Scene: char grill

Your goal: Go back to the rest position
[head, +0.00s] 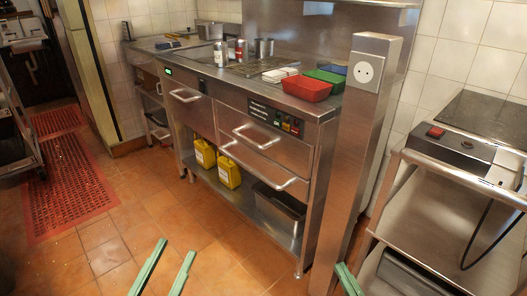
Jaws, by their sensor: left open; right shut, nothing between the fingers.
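My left gripper (176,247) shows at the bottom of the head view, left of centre. Its two green fingers are apart with nothing between them, over the tiled floor. My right gripper (342,266) shows at the bottom edge, right of centre, in front of the foot of the steel post. Its green fingers are together and hold nothing. The rest of both arms is outside the view.
A steel grill counter (216,146) with drawers stands ahead, with a red tray (307,89) on top and yellow jugs (228,172) below. A steel post (350,150) and a trolley (440,220) stand right. Open floor (130,195) lies left, beside a red mat (70,175).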

